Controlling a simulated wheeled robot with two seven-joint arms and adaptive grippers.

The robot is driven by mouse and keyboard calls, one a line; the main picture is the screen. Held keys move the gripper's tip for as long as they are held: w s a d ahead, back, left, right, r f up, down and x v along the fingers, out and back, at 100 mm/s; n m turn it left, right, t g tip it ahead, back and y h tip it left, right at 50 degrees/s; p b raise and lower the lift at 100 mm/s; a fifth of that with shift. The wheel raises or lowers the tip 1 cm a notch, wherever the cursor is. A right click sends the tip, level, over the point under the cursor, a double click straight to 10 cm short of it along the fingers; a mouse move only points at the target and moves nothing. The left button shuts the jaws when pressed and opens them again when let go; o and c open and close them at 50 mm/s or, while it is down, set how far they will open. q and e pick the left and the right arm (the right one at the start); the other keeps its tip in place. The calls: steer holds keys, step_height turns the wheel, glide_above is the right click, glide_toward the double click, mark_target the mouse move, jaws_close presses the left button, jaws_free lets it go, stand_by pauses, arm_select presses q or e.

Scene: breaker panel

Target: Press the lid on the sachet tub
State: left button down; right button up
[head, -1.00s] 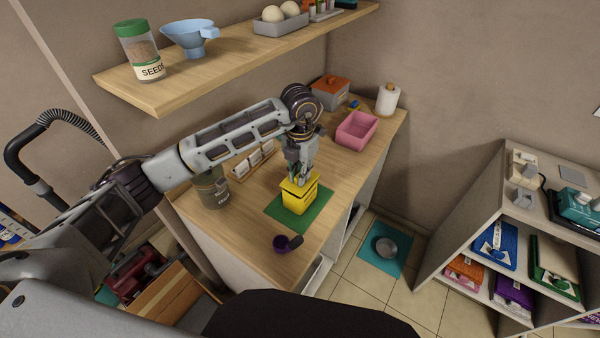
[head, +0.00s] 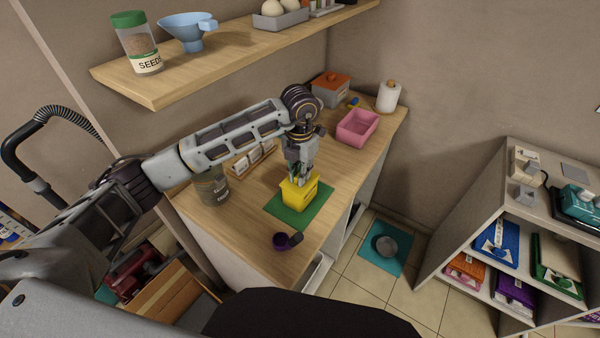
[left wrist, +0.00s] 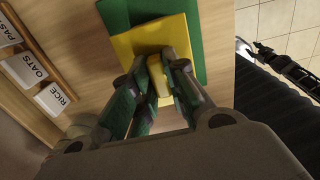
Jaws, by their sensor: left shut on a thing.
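The yellow sachet tub (head: 301,195) stands upright on a green mat (head: 322,209) on the wooden counter. Its yellow lid (left wrist: 150,38) lies over the tub's mouth, at or very near the rim; I cannot tell if it is fully seated. My left gripper (head: 298,181) points down from above, shut on the lid's raised yellow grip. In the left wrist view my left gripper (left wrist: 158,78) has a finger on each side of that grip. The fingers hide part of the lid. My right gripper is not in view.
A dark-lidded jar (head: 212,187) and a rack of labelled packets (head: 252,158) stand left of the tub. A purple scoop (head: 286,242) lies near the front edge. A pink bin (head: 358,128) stands farther back. A wooden shelf (head: 165,92) hangs above.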

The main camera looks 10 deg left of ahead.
arm_select(q)
steer(key=c, duration=1.3)
jaws_free()
steer(key=shift+c, duration=0.2)
steer(key=shift+r, duration=3.7)
steer(key=shift+f, duration=0.1)
